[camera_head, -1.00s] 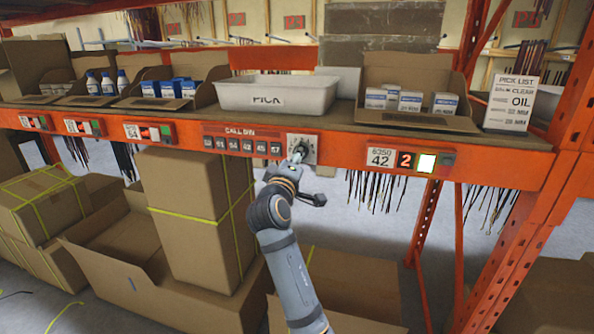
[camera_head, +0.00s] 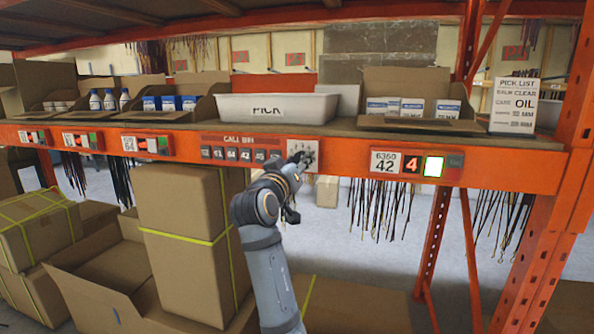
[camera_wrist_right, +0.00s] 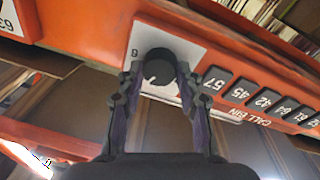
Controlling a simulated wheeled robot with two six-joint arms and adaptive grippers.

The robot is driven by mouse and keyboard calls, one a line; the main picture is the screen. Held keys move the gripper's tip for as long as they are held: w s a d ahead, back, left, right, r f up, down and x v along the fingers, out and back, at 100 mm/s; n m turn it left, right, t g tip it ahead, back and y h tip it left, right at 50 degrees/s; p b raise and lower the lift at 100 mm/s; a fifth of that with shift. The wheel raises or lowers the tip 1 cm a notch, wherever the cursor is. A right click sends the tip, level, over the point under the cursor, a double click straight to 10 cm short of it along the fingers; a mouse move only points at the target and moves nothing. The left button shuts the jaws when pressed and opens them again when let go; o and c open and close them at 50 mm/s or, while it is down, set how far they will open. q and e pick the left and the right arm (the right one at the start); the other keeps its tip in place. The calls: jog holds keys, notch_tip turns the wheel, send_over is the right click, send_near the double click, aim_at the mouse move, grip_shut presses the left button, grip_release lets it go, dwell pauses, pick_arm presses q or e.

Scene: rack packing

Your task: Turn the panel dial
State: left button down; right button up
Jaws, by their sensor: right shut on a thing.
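The panel dial (camera_wrist_right: 158,68) is a round black knob with a light pointer mark on a white square plate (camera_wrist_right: 190,47), seen upside down in the right wrist view. My right gripper (camera_wrist_right: 163,80) is shut on it, one finger on each side. In the head view, the gripper (camera_head: 301,161) is at the white dial plate (camera_head: 304,145) on the orange beam and hides most of the knob. Right of it, a display (camera_head: 411,165) shows a red 4 beside a label reading 42, with a lit white-green square. My left gripper is not in view.
The red CALL BIN strip (camera_head: 240,147) with numbered black tiles is left of the dial. Above stand a white PICK bin (camera_head: 270,130), open cartons and a PICK LIST card (camera_head: 514,105). Cardboard boxes (camera_head: 185,240) fill the floor below. Dark strands hang under the beam.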

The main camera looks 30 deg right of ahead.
jog(key=shift+f+m, duration=0.15)
jog(key=shift+m, duration=0.35)
jog(key=o, duration=1.2)
notch_tip(320, 180, up, 10)
jog(key=shift+r, duration=0.1)
